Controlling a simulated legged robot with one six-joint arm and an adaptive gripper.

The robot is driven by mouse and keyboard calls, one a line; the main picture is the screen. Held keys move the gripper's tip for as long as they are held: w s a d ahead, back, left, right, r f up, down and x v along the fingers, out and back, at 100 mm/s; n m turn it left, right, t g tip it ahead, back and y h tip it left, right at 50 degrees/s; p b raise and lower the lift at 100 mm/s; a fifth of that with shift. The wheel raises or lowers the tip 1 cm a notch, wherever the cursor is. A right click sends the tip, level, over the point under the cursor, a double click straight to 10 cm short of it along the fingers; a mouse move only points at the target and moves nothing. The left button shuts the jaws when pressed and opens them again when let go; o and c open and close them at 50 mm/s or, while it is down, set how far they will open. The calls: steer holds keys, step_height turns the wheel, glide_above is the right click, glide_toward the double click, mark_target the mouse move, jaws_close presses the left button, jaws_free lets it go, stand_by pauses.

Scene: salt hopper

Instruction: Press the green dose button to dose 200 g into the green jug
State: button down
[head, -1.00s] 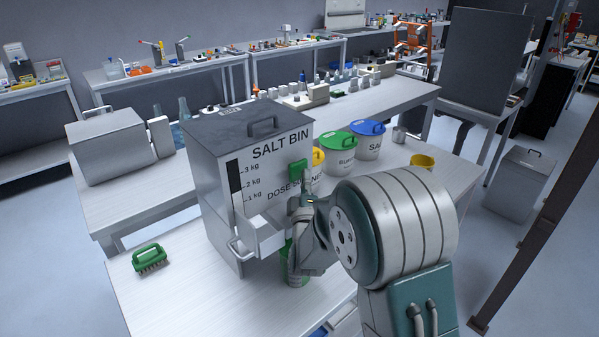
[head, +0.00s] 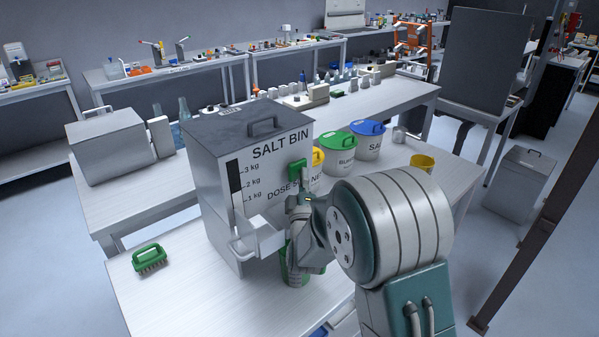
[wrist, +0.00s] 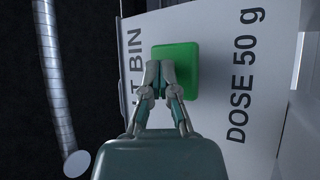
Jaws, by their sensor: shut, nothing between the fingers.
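The grey salt bin (head: 215,165) stands on the near bench, with a dark level strip beside kg marks on its front. The green dose button (head: 298,169) is on the bin's front; in the wrist view the green button (wrist: 187,67) sits beside the label "DOSE 50 g". My gripper (head: 305,182) is shut and empty, and its fingertips (wrist: 158,68) overlap the button's face in the wrist view. I cannot tell whether they press it. The green jug (head: 287,277) stands below the bin's chute (head: 257,238), mostly hidden by my arm.
A green brush (head: 150,258) lies left of the bin. Tubs with yellow, green (head: 339,141) and blue (head: 368,128) lids and a yellow cup (head: 423,163) stand behind my arm. The bench front left of the jug is clear.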

steer(key=shift+w+a, duration=0.35)
steer(key=shift+w, duration=0.1)
stand_by(0.7)
steer(key=shift+s+d, duration=0.75)
steer(key=shift+s, duration=0.35)
steer(key=shift+s+d, duration=0.75)
steer(key=shift+s, duration=0.25)
steer(key=shift+s+d, duration=0.75)
steer(key=shift+s, duration=0.25)
steer(key=shift+s, duration=0.1)
stand_by(0.5)
steer(key=s+d, duration=0.2)
steer(key=shift+s+d+f, duration=0.1)
steer(key=shift+s, duration=0.3)
steer(key=shift+w, duration=0.1)
